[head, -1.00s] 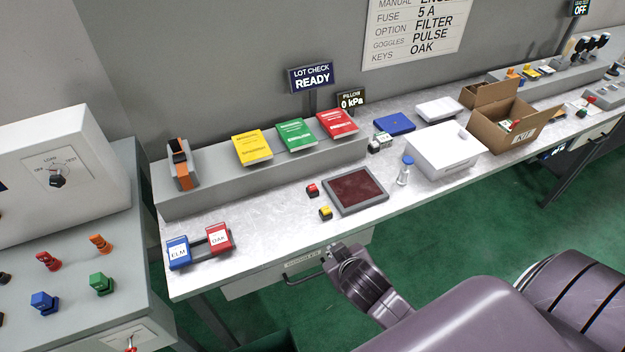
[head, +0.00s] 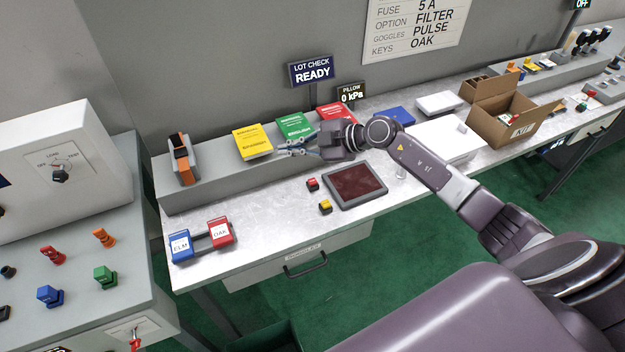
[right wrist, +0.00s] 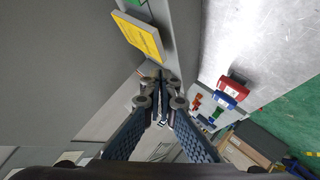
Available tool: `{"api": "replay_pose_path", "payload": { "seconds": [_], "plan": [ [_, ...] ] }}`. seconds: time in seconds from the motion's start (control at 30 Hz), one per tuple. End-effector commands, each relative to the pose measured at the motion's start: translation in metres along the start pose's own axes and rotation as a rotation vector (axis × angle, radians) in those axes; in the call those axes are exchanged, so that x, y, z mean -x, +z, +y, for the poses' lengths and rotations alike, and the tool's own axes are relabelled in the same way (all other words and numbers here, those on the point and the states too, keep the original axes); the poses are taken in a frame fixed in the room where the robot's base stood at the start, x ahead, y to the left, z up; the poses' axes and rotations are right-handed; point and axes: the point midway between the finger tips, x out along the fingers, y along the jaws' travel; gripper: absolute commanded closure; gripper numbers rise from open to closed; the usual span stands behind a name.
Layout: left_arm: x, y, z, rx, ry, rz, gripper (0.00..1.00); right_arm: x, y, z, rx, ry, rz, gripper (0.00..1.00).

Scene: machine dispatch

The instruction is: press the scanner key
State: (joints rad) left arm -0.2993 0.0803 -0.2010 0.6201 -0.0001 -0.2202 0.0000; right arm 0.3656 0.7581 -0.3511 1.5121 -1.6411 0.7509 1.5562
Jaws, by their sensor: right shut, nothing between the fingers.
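A dark red pad in a grey frame (head: 355,186) lies on the bench. To its left sit a small red key (head: 313,184) and a small yellow key (head: 325,206); neither has a readable label, so I cannot tell which is the scanner key. My right gripper (head: 283,148) is shut and empty, above the bench before the green booklet, up and left of both keys and apart from them. In the right wrist view its fingertips (right wrist: 166,80) are together. My left gripper is not in view.
Yellow (head: 252,142), green (head: 296,127) and red booklets (head: 335,113) lie on a grey ledge (head: 220,178) with an orange-grey device (head: 183,160). Blue ELM (head: 181,247) and red OAK blocks (head: 220,233) stand at the front left. An open carton (head: 500,125) stands right.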

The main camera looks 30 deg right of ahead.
Motion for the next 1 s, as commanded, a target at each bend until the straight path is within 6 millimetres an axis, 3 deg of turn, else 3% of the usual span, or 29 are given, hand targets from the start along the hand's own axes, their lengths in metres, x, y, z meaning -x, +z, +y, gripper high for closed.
{"api": "replay_pose_path", "payload": {
  "seconds": [0.03, 0.1, 0.23, 0.73, 1.0],
  "plan": [
    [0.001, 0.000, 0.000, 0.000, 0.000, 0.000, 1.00, 0.009, 0.020, 0.002, 0.001, -0.049, -0.063, 1.00],
    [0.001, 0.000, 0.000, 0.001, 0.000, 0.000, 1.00, 0.018, 0.041, 0.000, -0.011, -0.102, -0.133, 1.00],
    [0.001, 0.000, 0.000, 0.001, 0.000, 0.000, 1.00, 0.031, 0.064, -0.002, -0.028, -0.153, -0.210, 1.00],
    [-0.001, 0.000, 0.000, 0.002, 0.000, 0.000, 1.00, 0.033, 0.070, -0.004, -0.035, -0.167, -0.229, 1.00],
    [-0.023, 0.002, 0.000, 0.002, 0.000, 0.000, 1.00, 0.023, 0.083, -0.017, -0.035, -0.167, -0.229, 1.00]
  ]
}}
